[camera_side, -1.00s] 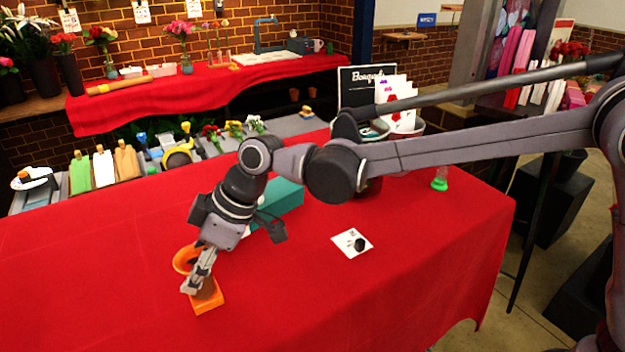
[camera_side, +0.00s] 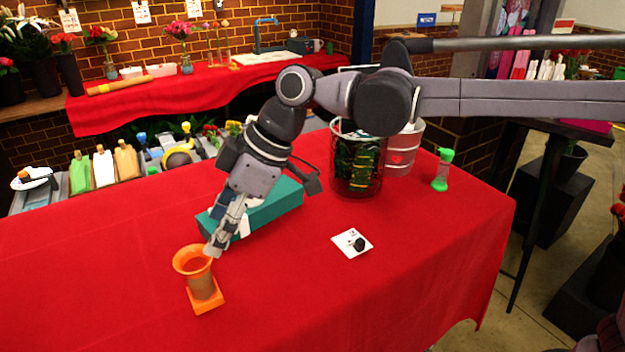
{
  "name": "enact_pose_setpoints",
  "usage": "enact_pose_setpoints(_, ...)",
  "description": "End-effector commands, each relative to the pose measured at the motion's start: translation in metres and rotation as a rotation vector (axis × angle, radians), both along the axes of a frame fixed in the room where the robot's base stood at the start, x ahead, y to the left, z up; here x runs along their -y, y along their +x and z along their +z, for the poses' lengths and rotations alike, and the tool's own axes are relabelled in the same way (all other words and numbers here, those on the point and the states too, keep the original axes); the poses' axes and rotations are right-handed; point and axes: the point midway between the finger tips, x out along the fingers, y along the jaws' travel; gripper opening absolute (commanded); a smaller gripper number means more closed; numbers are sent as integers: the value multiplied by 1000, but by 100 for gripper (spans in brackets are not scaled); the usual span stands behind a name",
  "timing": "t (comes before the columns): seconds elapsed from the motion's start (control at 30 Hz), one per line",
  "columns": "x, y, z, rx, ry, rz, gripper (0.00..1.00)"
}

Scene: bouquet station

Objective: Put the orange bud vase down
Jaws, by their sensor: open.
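The orange bud vase (camera_side: 196,268) stands upright on the red-covered table, with its flared rim up and a square orange base (camera_side: 205,296) at its foot. My gripper (camera_side: 211,250) is open and empty, just above and to the right of the vase's rim. The fingertips look close to the rim; I cannot tell whether they touch it. The vase is almost fully in view.
A teal box (camera_side: 270,207) lies behind my gripper. A white card with a black knob (camera_side: 352,243) lies to the right. The front left of the red table (camera_side: 90,290) is clear.

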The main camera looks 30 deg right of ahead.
Motion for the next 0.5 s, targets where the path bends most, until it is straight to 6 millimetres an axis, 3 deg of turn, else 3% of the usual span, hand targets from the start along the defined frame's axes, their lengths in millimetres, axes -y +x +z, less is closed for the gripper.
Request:
enact_pose_setpoints(0.3,23,-5,20,1,-1,-28,63)
enact_pose_setpoints(0.37,39,-5,21,-1,-4,-68,63)
enact_pose_setpoints(0.5,99,-10,18,-3,-10,-235,63)
